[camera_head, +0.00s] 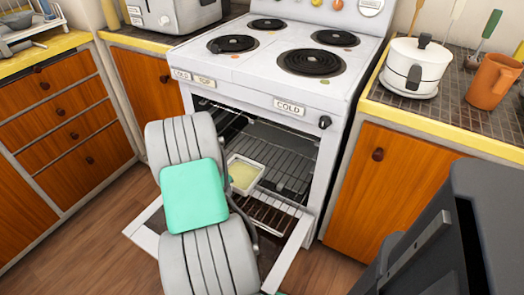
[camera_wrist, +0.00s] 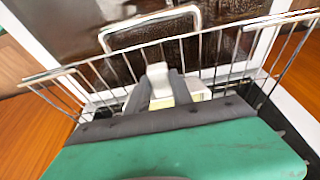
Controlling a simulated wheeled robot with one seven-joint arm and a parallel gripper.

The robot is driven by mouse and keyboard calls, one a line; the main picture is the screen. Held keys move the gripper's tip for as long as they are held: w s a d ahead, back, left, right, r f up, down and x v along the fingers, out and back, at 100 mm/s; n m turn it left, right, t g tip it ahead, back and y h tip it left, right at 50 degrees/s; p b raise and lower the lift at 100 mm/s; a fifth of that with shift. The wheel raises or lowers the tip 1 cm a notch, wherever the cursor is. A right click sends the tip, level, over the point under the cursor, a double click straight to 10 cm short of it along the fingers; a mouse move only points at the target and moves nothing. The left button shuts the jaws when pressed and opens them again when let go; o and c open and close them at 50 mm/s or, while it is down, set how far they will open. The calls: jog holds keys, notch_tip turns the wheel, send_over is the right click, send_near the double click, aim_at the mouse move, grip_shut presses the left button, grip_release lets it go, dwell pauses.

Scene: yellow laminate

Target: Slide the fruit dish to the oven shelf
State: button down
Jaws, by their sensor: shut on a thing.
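The fruit dish (camera_head: 246,174) is a pale, square-cornered dish with a yellowish inside. In the head view it sits within the open oven, at the wire shelf (camera_head: 283,178), just right of my arm, which covers its left part. In the wrist view my gripper (camera_wrist: 161,84) has its two dark fingers close together, shut on the dish's pale edge. More of the dish (camera_wrist: 199,92) shows right of the fingers. The wire shelf's rails (camera_wrist: 232,50) surround it in that view. My arm hides the gripper in the head view.
The oven door (camera_head: 287,262) is folded down below my arm. The white stove (camera_head: 285,65) has coil burners on top. A white pot (camera_head: 416,66) and an orange jug (camera_head: 492,82) stand on the right counter. Wooden cabinets flank the oven on both sides.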

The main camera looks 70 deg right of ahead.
dwell(0.3)
jog(key=a, duration=0.1)
jog(key=a+p, duration=0.1)
jog(key=a, duration=0.2)
jog(key=shift+w+a, duration=0.15)
jog(key=shift+w, duration=0.2)
dwell(0.4)
jog(key=c, duration=1.8)
grip_release()
jog(key=o, duration=0.3)
jog(key=shift+o, duration=0.6)
jog(key=o, duration=0.5)
jog(key=shift+c, duration=0.2)
